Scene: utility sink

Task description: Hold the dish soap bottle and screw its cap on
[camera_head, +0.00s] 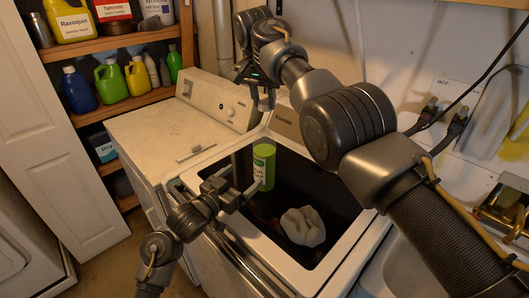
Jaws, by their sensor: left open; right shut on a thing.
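The dish soap bottle (264,168) is bright green with a pale label and stands upright over the dark area of the washer top. My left gripper (242,179) is open just left of the bottle's lower part, its fingers pointing towards it; I cannot tell whether they touch it. My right gripper (259,104) is above the bottle, fingers pointing down, with a gap between them and the bottle's top. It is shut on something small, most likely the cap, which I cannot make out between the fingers.
A crumpled white cloth (303,226) lies right of the bottle. Shelves hold several jugs, including a green one (111,80). A sink edge (400,270) is at lower right.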

